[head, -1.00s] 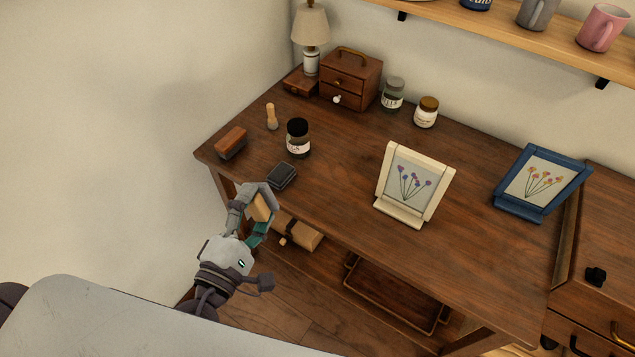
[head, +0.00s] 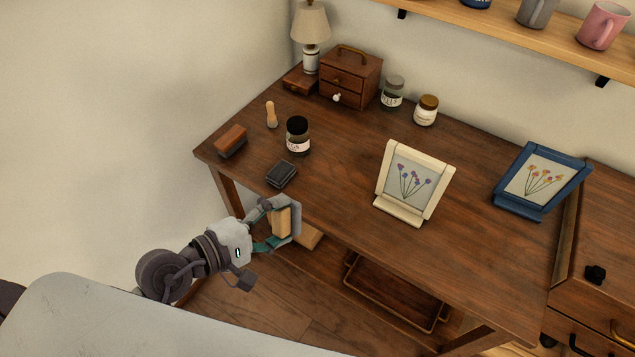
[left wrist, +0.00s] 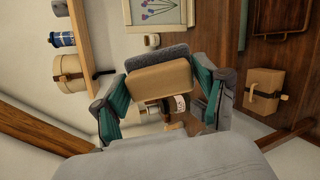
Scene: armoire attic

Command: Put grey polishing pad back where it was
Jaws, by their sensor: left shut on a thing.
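The grey polishing pad (head: 296,219), a tan block with a grey felt-like face, is held upright between the fingers of my left gripper (head: 279,222). It is just off the front edge of the wooden desk (head: 330,195), toward its left end. In the left wrist view, the pad's tan back (left wrist: 160,78) and grey face show between the green-lined fingers (left wrist: 160,84), which press its two ends. A dark, rounded block (head: 281,173) lies on the desk near the front edge, behind the gripper. My right gripper is not in view.
On the desk stand a brown brush (head: 231,141), a dark-lidded jar (head: 298,137), a small upright brush (head: 271,115), a cream picture frame (head: 411,184) and a blue frame (head: 541,182). A box (head: 308,236) is partly hidden beneath the desk. The desk's middle is clear.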

